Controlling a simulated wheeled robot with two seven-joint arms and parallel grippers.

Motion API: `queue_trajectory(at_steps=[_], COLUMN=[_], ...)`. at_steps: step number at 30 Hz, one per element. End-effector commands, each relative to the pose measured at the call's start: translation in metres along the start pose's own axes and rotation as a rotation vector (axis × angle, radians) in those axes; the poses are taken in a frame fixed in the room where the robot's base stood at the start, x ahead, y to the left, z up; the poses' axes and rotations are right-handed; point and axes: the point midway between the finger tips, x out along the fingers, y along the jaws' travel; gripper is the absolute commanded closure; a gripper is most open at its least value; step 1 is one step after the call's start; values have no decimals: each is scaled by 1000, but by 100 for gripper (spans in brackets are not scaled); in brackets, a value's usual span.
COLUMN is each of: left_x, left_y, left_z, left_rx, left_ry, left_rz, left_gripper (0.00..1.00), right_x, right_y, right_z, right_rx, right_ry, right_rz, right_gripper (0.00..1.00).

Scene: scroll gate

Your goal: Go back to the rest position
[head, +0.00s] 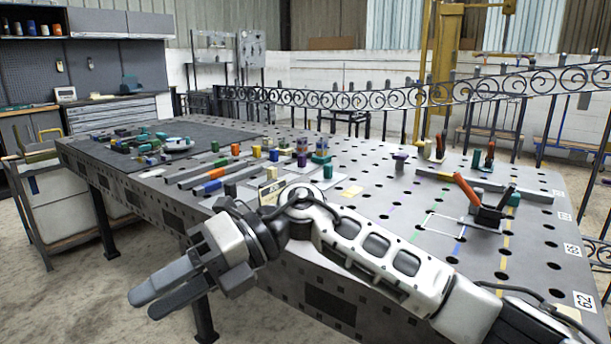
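My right arm (380,252) comes in from the lower right and reaches across the front of the table. My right gripper (145,303) hangs past the table's front edge at the lower left, over the floor. Its two fingers lie close side by side and look shut, with nothing between them. It is apart from the things on the table. My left gripper is not in view. The perforated metal table (350,215) fills the middle, and my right arm hides part of its front.
Grey bars and several coloured blocks (215,173) lie on the table's left half. A clamp with an orange handle (467,192) stands at the right. A scroll railing (400,97) runs behind. A cabinet (65,205) stands left. Bare floor (60,300) lies at the lower left.

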Motion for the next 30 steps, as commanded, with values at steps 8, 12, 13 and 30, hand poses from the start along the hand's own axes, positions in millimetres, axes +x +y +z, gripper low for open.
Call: queue_trajectory(at_steps=[8,12,13,30], left_x=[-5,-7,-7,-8], left_y=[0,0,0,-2], left_z=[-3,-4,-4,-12], left_rx=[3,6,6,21], left_ry=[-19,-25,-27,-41], left_rz=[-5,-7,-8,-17], left_gripper=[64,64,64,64], right_x=[-34,-83,-93,-120], right_y=[15,-26,-38,-204], right_z=[11,-6,-14,-317], right_rx=[402,695,764,2059], right_ry=[-618,-947,-1016,-1925], right_rz=[684,921,962,1147], right_gripper=[64,64,64,64])
